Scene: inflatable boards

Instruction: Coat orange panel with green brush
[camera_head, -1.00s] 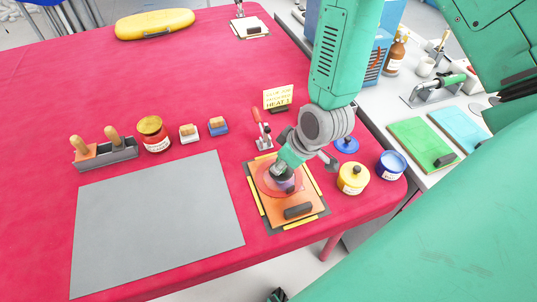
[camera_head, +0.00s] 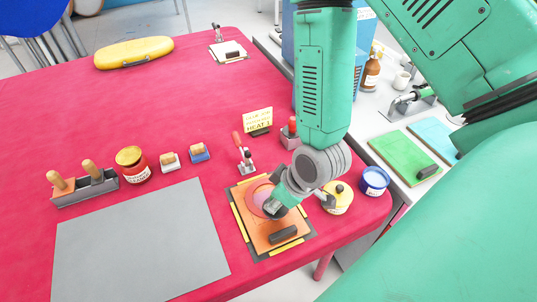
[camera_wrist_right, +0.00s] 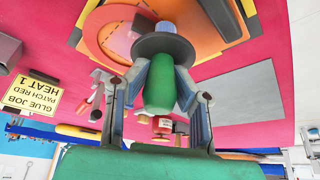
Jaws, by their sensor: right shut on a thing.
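The orange panel (camera_head: 262,235) lies on a dark board with yellow strips along its sides, near the table's front edge. It carries a dark handle (camera_head: 283,234) and a round pinkish patch (camera_head: 259,193). My right gripper (camera_head: 275,204) is over the panel's upper part, beside the patch. In the right wrist view it is shut on the green brush (camera_wrist_right: 158,92), whose wide dark disc (camera_wrist_right: 163,47) faces the orange panel (camera_wrist_right: 205,12). Whether the brush touches the panel is hidden. My left gripper is not in view.
A yellow pot (camera_head: 341,203) and a blue pot (camera_head: 374,181) stand close right of the panel. A grey mat (camera_head: 135,245) lies left, clear. A green board (camera_head: 402,158) lies on the side bench.

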